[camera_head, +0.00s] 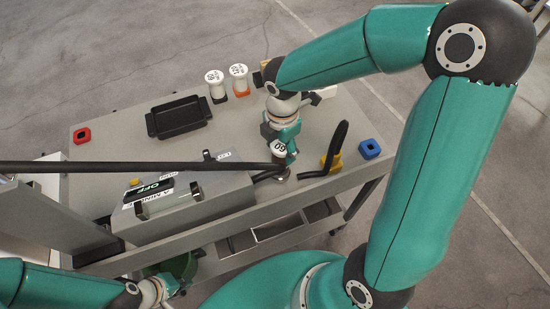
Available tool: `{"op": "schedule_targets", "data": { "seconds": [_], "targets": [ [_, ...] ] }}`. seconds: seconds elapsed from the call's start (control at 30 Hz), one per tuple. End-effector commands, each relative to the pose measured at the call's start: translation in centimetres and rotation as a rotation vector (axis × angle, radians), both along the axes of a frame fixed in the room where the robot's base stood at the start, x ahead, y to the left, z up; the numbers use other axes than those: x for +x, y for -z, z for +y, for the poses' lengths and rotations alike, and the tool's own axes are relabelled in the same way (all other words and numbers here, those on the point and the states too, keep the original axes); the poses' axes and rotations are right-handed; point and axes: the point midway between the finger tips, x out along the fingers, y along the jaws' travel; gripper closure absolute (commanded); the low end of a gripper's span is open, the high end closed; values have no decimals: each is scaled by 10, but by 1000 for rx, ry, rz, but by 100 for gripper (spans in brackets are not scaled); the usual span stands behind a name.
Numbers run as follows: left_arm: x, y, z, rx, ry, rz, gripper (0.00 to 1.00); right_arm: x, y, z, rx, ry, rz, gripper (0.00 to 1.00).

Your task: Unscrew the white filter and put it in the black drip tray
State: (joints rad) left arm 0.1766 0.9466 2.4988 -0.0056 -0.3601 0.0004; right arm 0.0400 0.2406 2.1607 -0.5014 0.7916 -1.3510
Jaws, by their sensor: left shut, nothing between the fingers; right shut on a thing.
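My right gripper (287,140) reaches down from above and is shut on a white-topped filter marked 09 (279,149). This filter stands about upright above a round fitting (282,174) at the front of the cart top. Whether it is still joined to the fitting is not clear, as the fingers hide part of it. The black drip tray (179,118) lies at the back left of the cart top and looks empty. My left gripper (172,287) is low at the bottom left, below the cart's front edge, shut and empty.
Two more white-topped cylinders (214,77) (239,72) stand behind the tray's right end. A red block (82,135), a blue block (369,149) and a grey box with an OFF label (185,200) are on the cart. A long black bar (120,167) crosses in front.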

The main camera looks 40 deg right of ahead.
Motion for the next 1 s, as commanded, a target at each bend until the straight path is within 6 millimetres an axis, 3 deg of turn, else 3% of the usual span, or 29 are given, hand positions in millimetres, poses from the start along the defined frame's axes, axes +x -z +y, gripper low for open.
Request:
{"op": "schedule_targets", "data": {
  "seconds": [0.6,1.0],
  "targets": [
    [0,-34,0,0,0,0,100,0,-39,0,0,0,-1,100],
    [0,-35,0,0,0,0,100,0,-40,0,0,0,-1,100]
  ]
}}
